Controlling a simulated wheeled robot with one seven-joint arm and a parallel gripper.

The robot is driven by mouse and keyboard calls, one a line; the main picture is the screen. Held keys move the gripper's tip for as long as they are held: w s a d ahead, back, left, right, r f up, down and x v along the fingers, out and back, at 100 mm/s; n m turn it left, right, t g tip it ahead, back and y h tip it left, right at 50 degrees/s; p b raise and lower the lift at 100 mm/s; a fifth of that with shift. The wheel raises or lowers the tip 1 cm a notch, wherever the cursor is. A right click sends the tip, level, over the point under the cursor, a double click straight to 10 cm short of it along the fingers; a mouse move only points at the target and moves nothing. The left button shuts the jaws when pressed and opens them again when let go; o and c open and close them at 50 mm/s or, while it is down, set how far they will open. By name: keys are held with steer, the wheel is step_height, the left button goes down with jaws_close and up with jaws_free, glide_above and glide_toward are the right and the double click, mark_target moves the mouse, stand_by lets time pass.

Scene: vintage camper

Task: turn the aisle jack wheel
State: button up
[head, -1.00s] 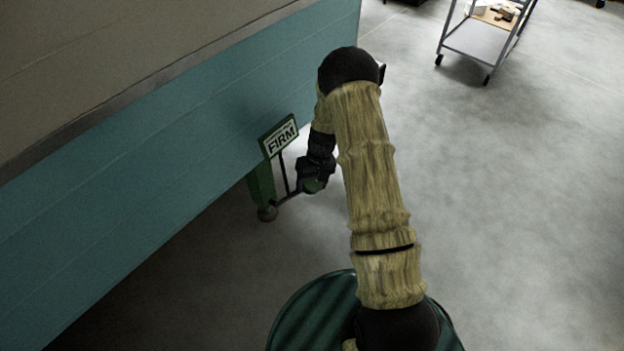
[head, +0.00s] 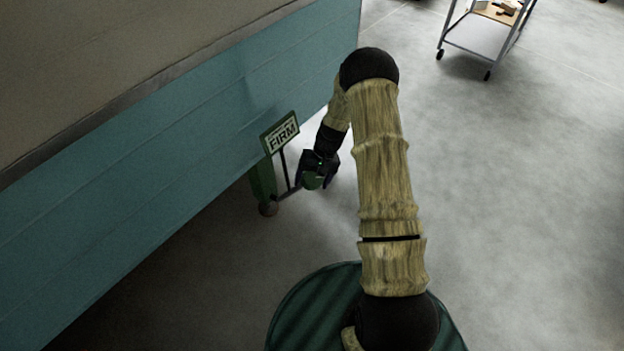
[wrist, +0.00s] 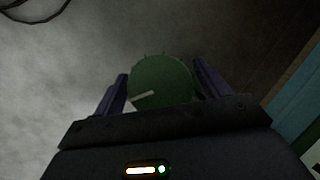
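The jack wheel (wrist: 160,80) is a round green knob with small studs on its rim and a pale line on its face. In the wrist view it lies between the two fingers of my gripper (wrist: 161,72), one on each side and very close to its rim. I cannot tell whether the fingers press on it. In the head view my gripper (head: 317,172) is at the wheel (head: 313,181), low beside the camper's teal side. A thin rod joins the wheel to a green jack leg (head: 263,182).
A small sign reading FIRM (head: 281,134) stands on a post just behind the wheel. The camper's teal wall (head: 150,180) fills the left. A grey cart (head: 482,35) stands far right. A dark cable loop (wrist: 35,10) shows in the wrist view.

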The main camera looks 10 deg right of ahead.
steer(key=shift+o, duration=0.6)
steer(key=p+v, duration=0.3)
steer(key=v, duration=1.4)
steer(key=shift+r+p, duration=0.25)
steer(key=shift+p, duration=0.05)
steer(key=shift+s, duration=0.1)
steer(key=s+a+r+n+t+h, duration=0.1)
steer(key=s+a+r+t+h, duration=0.15)
steer(key=s+r, duration=0.7)
steer(key=s+a+r+n+t+h, duration=0.1)
steer(key=s+a+r+t, duration=0.15)
steer(key=s+r, duration=0.7)
steer(key=s+r+g+p, duration=0.1)
steer(key=s+r+p, duration=0.2)
steer(key=r+p, duration=1.9)
steer(key=p, duration=0.4)
steer(key=shift+a, duration=0.3)
